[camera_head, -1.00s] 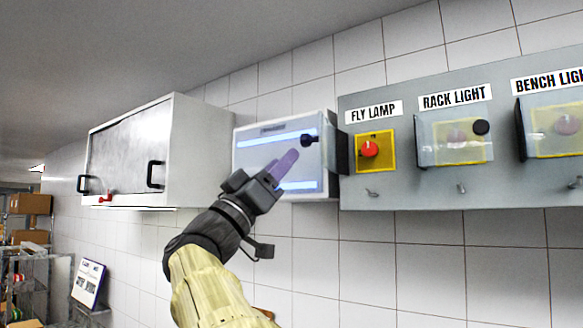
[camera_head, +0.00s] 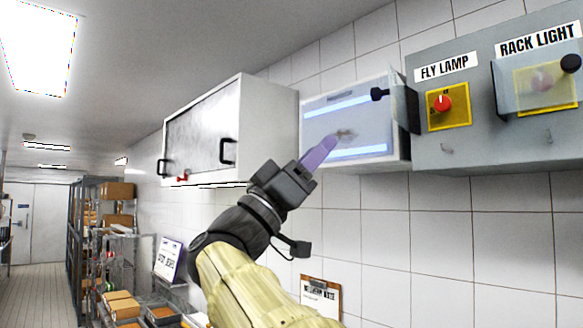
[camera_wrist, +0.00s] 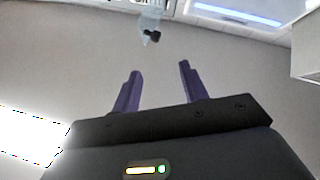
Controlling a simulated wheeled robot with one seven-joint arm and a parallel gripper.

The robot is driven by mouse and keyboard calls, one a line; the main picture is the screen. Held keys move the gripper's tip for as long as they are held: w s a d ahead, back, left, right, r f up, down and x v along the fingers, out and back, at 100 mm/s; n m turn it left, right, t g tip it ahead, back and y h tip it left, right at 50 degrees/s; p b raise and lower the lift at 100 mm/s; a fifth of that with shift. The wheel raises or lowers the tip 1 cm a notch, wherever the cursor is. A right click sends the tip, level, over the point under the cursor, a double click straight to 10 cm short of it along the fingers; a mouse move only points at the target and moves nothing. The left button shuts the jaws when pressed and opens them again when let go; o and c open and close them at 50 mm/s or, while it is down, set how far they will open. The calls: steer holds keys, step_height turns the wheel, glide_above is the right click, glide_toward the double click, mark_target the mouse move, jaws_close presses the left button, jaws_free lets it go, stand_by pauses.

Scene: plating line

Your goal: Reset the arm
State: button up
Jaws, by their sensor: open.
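My gripper (camera_head: 318,154) is raised in front of the wall in the head view, its purple fingers pointing up and to the right. In that view it overlaps the lower left of the lit fly lamp box (camera_head: 350,108). In the wrist view my gripper (camera_wrist: 158,82) has its two purple fingers apart with nothing between them. The red fly lamp switch (camera_head: 443,103) sits on its yellow plate to the right. A clear cover with a black knob (camera_head: 378,94) stands swung out beside it.
A grey control panel (camera_head: 470,150) holds the switches, with another clear cover under the rack light label (camera_head: 538,39). A white wall cabinet (camera_head: 262,125) stands left of the lamp box. Shelving (camera_head: 85,235) with boxes and a clipboard (camera_head: 320,293) are lower down. An aisle (camera_head: 40,285) lies open at far left.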

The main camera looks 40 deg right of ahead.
steer(key=w+a+f+n+t+y, duration=0.3)
steer(key=w+f+n+t+y, duration=0.35)
steer(key=w+n+t, duration=0.35)
steer(key=w+a+f+n+t+y, duration=0.2)
steer(key=w+f+n+t+y, duration=0.5)
steer(key=t, duration=0.6)
steer(key=w+a+f+n+g+y+b, duration=0.1)
steer(key=w+a+f+g+y, duration=0.2)
steer(key=f, duration=0.7)
steer(key=a+f+n+y, duration=0.1)
steer(key=a+f+y, duration=0.25)
steer(key=f, duration=0.65)
steer(key=w+a+f+n+g+y+b, duration=0.15)
steer(key=f+y, duration=0.25)
steer(key=f, duration=0.6)
steer(key=s+a+f+m+g+y, duration=0.1)
steer(key=s+a+f+m+g, duration=0.1)
steer(key=s+f+g, duration=0.4)
steer(key=s+a+f+m+g+y, duration=0.1)
steer(key=s+f+g, duration=0.6)
steer(key=s+f, duration=0.9)
step_height(320, 180, down, 4)
steer(key=shift+a+f+m+y, duration=0.1)
steer(key=shift+a+m+y, duration=0.3)
steer(key=shift+a, duration=0.5)
